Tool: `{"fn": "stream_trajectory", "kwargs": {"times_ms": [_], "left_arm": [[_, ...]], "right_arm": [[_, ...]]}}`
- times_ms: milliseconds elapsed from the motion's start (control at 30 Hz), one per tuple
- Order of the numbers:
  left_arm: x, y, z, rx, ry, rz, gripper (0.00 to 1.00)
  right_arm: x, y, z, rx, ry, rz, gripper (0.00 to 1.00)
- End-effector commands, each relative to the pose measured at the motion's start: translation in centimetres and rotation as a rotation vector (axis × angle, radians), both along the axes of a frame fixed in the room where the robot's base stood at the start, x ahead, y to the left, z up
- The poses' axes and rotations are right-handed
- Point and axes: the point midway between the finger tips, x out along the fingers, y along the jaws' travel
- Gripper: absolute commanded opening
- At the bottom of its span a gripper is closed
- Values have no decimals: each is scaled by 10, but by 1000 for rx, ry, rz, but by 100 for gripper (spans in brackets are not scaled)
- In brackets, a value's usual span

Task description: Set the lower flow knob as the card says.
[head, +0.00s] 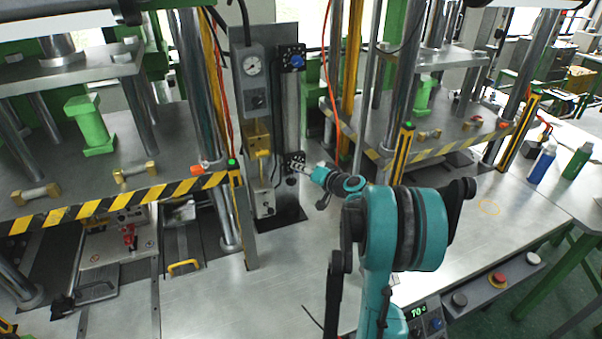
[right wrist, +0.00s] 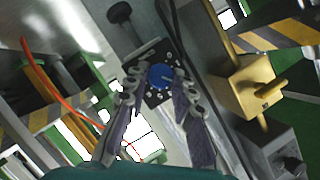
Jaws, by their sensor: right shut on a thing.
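The lower flow knob (right wrist: 160,76) is blue and sits on a black plate with white marks around it. In the head view it is hidden at my right gripper, and only its black plate (head: 291,158) shows on the upright cylinder. My right gripper (head: 303,168) comes in from the right at the plate. In the right wrist view its two fingers (right wrist: 156,84) are on either side of the blue knob, closed on it. The upper blue knob (head: 297,60) is on a similar plate near the cylinder top. I cannot make out the card. My left gripper is not in view.
A grey box with a gauge (head: 253,66) stands left of the cylinder, above a brass block (head: 258,137). Presses with striped guards (head: 120,203) flank the cylinder. Blue (head: 542,160) and green (head: 577,162) bottles stand far right. The metal tabletop (head: 215,300) in front is mostly clear.

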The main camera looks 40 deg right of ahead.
Motion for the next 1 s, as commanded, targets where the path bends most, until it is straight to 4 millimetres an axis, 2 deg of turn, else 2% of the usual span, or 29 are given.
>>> {"fn": "stream_trajectory", "kwargs": {"times_ms": [300,833,867,900,933,1000], "left_arm": [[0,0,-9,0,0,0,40],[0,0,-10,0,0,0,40],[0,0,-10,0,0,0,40],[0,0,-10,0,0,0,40],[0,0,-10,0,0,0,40],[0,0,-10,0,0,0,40]], "right_arm": [[-1,-1,-2,112,-36,0,0],[-1,-1,-1,135,-41,0,0],[-1,-1,-1,135,-41,0,27],[-1,-1,-1,135,-42,-1,37],[-1,-1,-1,135,-42,-1,45],[-1,-1,-1,135,-42,-1,45]]}}
